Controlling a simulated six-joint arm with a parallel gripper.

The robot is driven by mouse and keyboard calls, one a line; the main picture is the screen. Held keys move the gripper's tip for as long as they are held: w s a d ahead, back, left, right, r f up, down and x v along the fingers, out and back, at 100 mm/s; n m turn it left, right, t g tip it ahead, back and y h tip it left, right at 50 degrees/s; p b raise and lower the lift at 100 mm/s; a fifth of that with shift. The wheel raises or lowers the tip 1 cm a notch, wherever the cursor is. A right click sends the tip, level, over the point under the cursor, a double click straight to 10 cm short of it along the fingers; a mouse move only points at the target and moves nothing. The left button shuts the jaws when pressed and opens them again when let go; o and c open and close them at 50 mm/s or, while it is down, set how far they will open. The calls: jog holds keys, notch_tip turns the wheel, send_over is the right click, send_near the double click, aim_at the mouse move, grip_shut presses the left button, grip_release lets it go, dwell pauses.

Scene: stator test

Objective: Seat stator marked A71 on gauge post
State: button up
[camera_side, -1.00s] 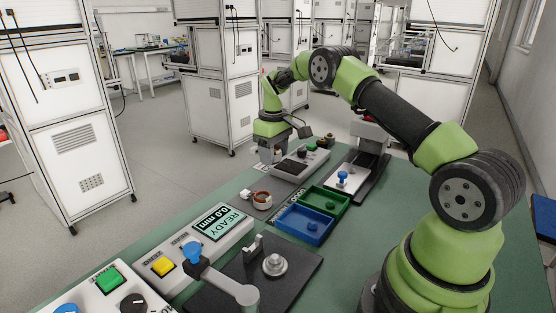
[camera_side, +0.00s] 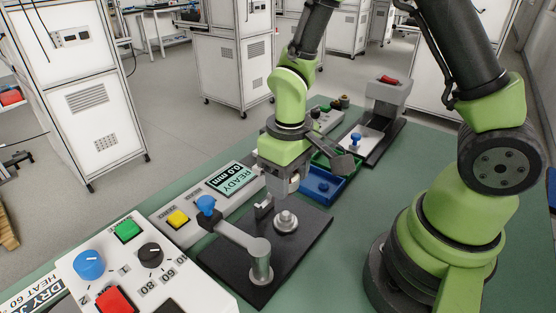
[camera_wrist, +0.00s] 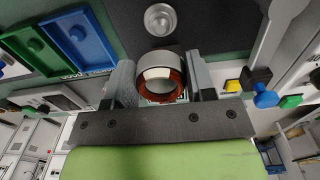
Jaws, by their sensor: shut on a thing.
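My gripper (camera_wrist: 161,82) is shut on a ring-shaped stator (camera_wrist: 153,73) with a pale outer wall and copper-coloured inside. A white label shows on it, but I cannot read a marking. In the side view my gripper (camera_side: 287,192) hangs just behind and above the gauge post (camera_side: 285,221), a round metal post with a stepped base on a black plate (camera_side: 310,233). In the wrist view the gauge post (camera_wrist: 159,19) is bare, apart from the stator and beyond it.
A blue-knobbed lever arm (camera_side: 236,233) stands beside the post. A small metal block (camera_side: 263,209) sits behind it. The gauge display (camera_side: 231,179) reads READY, 0.0 mm. A blue tray (camera_side: 322,186) and a green tray (camera_side: 322,160) lie behind the plate. A button panel (camera_side: 125,265) is front left.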

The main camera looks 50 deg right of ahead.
aim_at(288, 214)
jog(key=shift+s+f, duration=0.1)
jog(key=shift+f, duration=2.3)
jog(key=shift+f, duration=0.3)
jog(key=shift+f, duration=0.7)
jog(key=shift+f, duration=0.35)
jog(key=o, duration=1.1)
jog(key=shift+o, duration=0.2)
notch_tip(288, 214, up, 10)
